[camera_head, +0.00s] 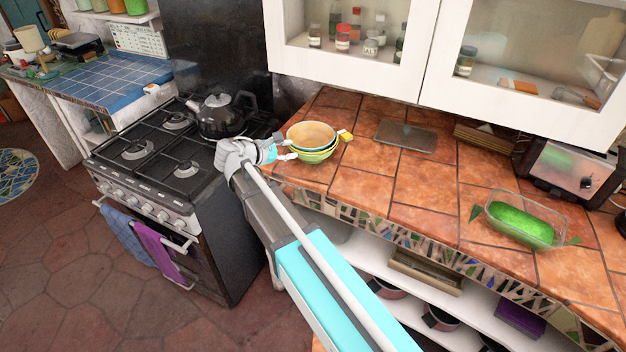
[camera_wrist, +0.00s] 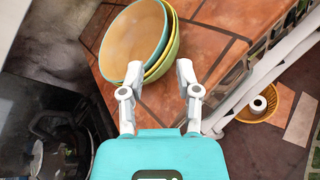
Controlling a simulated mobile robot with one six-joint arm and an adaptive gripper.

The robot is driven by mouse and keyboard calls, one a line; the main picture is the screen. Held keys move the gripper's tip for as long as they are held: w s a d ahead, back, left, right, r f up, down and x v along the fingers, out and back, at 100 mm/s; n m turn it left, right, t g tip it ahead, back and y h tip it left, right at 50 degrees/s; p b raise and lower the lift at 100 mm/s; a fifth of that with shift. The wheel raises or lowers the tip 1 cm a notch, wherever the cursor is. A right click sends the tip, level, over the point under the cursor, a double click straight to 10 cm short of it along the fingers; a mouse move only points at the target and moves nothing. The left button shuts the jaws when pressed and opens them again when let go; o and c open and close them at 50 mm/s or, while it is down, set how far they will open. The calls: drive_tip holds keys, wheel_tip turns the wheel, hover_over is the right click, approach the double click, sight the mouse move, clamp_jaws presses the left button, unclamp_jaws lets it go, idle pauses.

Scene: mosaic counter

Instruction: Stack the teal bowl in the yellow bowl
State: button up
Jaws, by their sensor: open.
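The teal bowl (camera_head: 311,132), with a tan inside, sits in the yellow bowl (camera_head: 325,150) on the tiled counter. A green bowl (camera_head: 318,157) is beneath them. In the wrist view, the teal bowl (camera_wrist: 130,42) is tilted in the picture, with the yellow bowl (camera_wrist: 171,50) and green bowl (camera_wrist: 168,67) nested behind its rim. My gripper (camera_head: 283,152) is open at the left side of the stack. In the wrist view, its fingertips (camera_wrist: 160,70) lie either side of the stacked rims; I cannot tell whether they touch. Nothing is held.
A stove with a dark kettle (camera_head: 222,117) stands left of the bowls. A yellow-and-white sponge (camera_head: 345,135) lies close to their right. A glass board (camera_head: 405,136), a glass dish with green contents (camera_head: 520,222) and a toaster (camera_head: 568,168) are farther right. White cabinets hang above.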

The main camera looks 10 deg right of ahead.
drive_tip(key=s+d+f+m+g+y, duration=0.4)
drive_tip(key=s+d+f+m+y, duration=0.1)
drive_tip(key=s+d+f+m, duration=0.35)
drive_tip(key=s+d+f+m+g+y, duration=0.2)
drive_tip(key=s+m+y, duration=0.5)
drive_tip(key=s, duration=0.4)
drive_tip(key=shift+s+f+m+g, duration=0.3)
drive_tip(key=shift+f+m, duration=0.45)
drive_tip(key=shift+f, duration=0.05)
drive_tip(key=shift+r, duration=0.25)
